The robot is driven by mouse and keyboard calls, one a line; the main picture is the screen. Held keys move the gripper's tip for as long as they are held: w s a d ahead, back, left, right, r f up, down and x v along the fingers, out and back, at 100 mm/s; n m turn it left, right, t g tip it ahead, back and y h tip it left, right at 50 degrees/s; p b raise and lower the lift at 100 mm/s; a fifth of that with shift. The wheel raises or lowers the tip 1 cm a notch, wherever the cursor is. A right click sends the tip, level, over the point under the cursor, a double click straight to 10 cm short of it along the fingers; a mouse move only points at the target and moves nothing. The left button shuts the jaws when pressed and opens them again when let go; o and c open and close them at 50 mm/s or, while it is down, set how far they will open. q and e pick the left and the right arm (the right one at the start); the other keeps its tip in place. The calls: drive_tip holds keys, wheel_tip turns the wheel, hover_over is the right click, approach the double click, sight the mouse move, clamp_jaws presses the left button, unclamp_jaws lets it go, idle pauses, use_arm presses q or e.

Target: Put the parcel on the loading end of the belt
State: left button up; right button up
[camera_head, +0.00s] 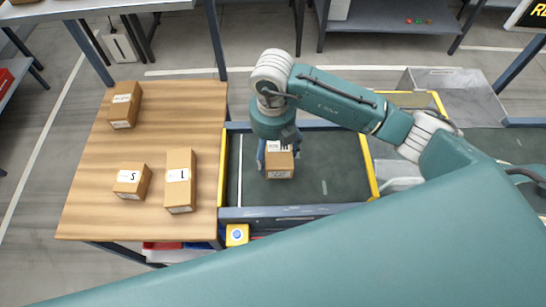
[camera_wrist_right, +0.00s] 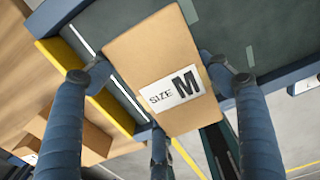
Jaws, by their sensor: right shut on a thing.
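The parcel (camera_head: 279,164) is a brown box with a white label, held over the dark belt (camera_head: 318,160) near its left end. In the right wrist view the parcel (camera_wrist_right: 165,75) fills the middle and its label reads "SIZE M". My right gripper (camera_head: 278,150) is shut on it from above, with blue fingers on its sides; the fingers also show in the right wrist view (camera_wrist_right: 158,75). A white line crosses the belt just left of the parcel. I cannot tell whether the parcel touches the belt. My left gripper is not in view.
A wooden table (camera_head: 85,190) stands left of the belt. It bears a box marked S (camera_head: 132,182), a tall box marked 1 (camera_head: 180,182) and another box (camera_head: 125,105). Yellow rails (camera_head: 223,168) edge the belt. A yellow button box (camera_head: 237,235) sits at its front.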

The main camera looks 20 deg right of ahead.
wheel_tip(320, 180, down, 4)
drive_tip(key=shift+f+p, duration=0.1)
drive_tip(key=shift+p, duration=0.25)
drive_tip(key=shift+f, duration=0.4)
drive_tip(key=shift+f, duration=0.1)
drive_tip(key=o, duration=1.4)
